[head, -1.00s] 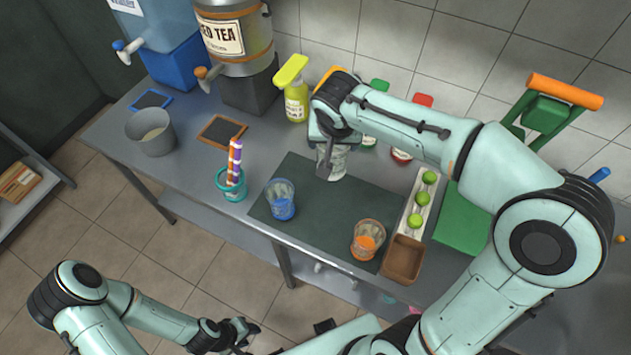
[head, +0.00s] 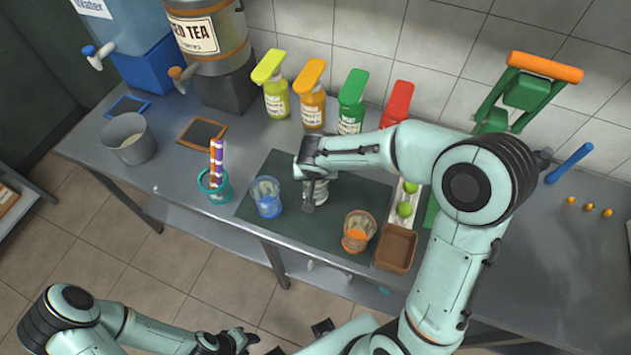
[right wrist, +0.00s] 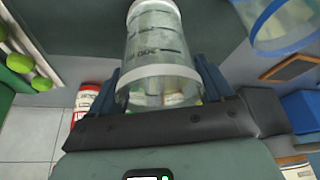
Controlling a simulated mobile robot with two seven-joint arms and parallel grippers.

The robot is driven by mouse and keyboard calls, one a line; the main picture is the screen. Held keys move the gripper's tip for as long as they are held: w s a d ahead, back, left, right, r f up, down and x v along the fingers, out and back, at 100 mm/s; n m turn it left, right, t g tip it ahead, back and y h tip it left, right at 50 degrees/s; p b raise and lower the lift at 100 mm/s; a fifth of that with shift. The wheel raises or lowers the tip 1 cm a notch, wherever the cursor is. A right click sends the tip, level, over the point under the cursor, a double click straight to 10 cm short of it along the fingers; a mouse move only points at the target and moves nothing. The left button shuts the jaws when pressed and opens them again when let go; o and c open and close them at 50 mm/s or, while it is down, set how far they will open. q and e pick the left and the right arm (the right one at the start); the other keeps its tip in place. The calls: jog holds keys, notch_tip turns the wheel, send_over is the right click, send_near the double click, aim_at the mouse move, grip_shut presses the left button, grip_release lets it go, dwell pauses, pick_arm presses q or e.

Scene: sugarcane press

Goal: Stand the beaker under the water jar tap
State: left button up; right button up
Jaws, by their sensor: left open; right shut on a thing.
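The beaker (head: 321,190) is clear with dark graduation marks. My right gripper (head: 312,182) is shut on it over the dark mat, partly covering it in the head view. In the right wrist view the beaker (right wrist: 155,45) sits between the two fingers. I cannot tell whether its base touches the mat. The blue water jar (head: 130,28) stands on a blue block at the back left, its tap (head: 95,56) jutting over the counter, far left of the beaker. My left gripper (head: 243,341) is open and empty, low in front of the counter.
A blue-rimmed cup (head: 266,198) and an orange one (head: 357,232) flank the beaker on the mat. A teal cup with striped straws (head: 215,180), a grey bucket (head: 128,138) and the tea jar (head: 208,38) stand leftward. Pump bottles (head: 312,95) line the back. A green press (head: 525,90) stands right.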

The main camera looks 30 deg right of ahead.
jog(key=shift+f, duration=1.8)
jog(key=shift+b, duration=0.35)
jog(key=shift+f, duration=0.15)
jog(key=o, duration=0.9)
